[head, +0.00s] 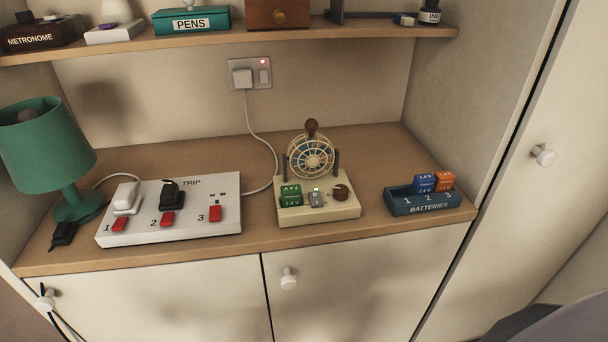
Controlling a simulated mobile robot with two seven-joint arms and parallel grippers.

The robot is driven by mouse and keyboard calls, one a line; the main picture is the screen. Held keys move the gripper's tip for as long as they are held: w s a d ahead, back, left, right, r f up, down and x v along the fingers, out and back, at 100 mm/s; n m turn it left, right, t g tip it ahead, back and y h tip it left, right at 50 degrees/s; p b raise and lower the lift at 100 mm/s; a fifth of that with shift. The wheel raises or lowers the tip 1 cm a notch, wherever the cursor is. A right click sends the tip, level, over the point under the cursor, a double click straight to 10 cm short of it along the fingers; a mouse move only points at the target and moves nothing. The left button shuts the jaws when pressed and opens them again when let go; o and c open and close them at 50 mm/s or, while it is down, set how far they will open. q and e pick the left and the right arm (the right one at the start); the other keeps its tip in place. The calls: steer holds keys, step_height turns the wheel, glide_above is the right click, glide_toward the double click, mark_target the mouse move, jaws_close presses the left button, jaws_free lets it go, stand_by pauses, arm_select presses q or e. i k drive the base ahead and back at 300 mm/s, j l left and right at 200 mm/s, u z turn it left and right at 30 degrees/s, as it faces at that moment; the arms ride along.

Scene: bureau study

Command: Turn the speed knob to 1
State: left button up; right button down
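A small cream fan unit (318,215) stands on the wooden desktop, with a round wire-caged fan (310,157) at its back. A dark red-brown round knob (341,192) sits on the right of its top face. Its pointer and any number marks are too small to read. Left of the knob is a small grey switch (317,199), and left of that a green battery block (291,195). Neither of my grippers is in view.
A white TRIP power strip (168,229) with red switches lies left, beside a green lamp (45,145). A blue BATTERIES tray (429,205) holding blue and orange blocks stands right. A shelf (230,42) overhangs the back. Bare desktop flanks the fan unit.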

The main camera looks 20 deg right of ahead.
mark_target(340, 191)
steer(key=z, duration=1.3)
steer(key=j, duration=0.1)
